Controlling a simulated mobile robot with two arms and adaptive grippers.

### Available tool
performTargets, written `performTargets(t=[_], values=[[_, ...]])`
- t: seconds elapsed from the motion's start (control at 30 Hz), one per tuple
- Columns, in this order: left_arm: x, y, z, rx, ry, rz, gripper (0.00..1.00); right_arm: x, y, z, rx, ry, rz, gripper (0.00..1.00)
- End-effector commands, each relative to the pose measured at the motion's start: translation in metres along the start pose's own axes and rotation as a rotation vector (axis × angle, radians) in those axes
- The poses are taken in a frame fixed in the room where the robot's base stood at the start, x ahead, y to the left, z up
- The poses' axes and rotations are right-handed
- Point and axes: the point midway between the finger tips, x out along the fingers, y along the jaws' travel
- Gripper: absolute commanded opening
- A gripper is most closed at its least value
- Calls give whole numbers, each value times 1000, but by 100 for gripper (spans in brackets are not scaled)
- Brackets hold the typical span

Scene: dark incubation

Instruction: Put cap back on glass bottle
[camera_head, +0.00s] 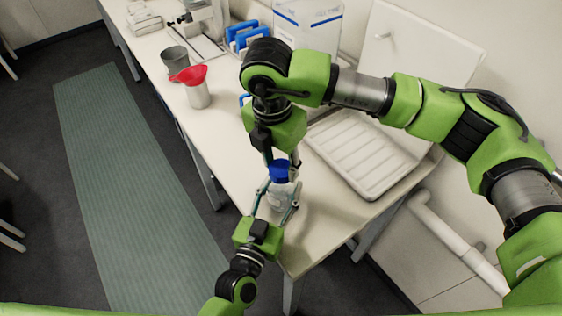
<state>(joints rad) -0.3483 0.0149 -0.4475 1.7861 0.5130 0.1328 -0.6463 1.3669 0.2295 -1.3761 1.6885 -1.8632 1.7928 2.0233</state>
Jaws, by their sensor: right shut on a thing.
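The glass bottle (279,197) stands upright near the front end of the white bench. The blue cap (279,171) is at the bottle's mouth, and I cannot tell whether it is seated or just above it. My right gripper (281,161) comes down from above and is shut on the cap. Its fingertips are partly hidden by its own wrist. My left gripper (277,199) reaches in from below in the picture, with one finger on each side of the bottle. I cannot tell whether these fingers touch the glass.
A white ribbed tray (366,153) lies on the bench (322,222) to the right of the bottle. A red funnel (190,75) on a metal container, a grey cup (175,59) and blue racks (245,37) stand farther back. The bench edge is close on the left.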

Motion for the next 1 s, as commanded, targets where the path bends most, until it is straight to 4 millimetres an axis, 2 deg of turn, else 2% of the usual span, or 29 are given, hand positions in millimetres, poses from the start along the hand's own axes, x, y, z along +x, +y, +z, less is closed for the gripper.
performTargets(t=[0.1,0.27,0.4,0.43,0.47,0.83,1.0], values=[[0,0,1,1,-2,0,0,0,1,0,252,0,-30,25],[0,0,1,1,-2,0,0,0,1,1,497,0,-59,25],[0,0,1,1,-2,0,0,0,1,1,486,-1,-57,25],[0,0,1,1,-2,0,0,0,1,1,486,-1,-56,44],[0,0,1,1,-2,0,0,0,1,1,485,-1,-56,52],[0,0,1,1,-2,1,0,-1,1,1,483,0,-57,53],[0,0,1,0,-2,1,0,-16,1,2,482,1,-55,53]])
